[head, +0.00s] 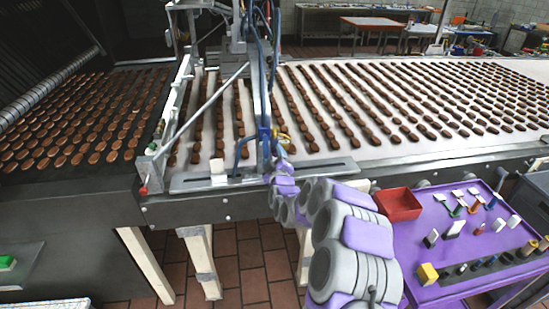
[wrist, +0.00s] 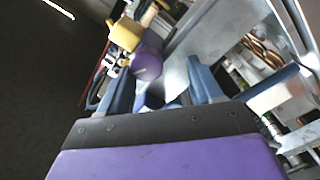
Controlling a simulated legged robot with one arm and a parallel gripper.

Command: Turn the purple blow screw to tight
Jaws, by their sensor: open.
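The purple blow screw (wrist: 147,66) shows in the wrist view as a round knob with a yellow part (wrist: 125,33) just beyond it. My gripper (wrist: 160,72) is open, with one blue finger on each side of the knob's near end. The knob appears between or just ahead of the fingertips; I cannot tell whether either finger touches it. In the head view my gripper (head: 281,158) is at the machine frame over the conveyor's near edge. The purple screw cannot be made out there, and a small yellow part (head: 283,138) shows beside the gripper.
The conveyor (head: 420,145) carries rows of chocolate pieces. A metal machine frame (head: 262,90) with bars and hoses rises close around my gripper. A purple cart (head: 440,218) with a red bin (head: 398,205) and small tools stands at the right.

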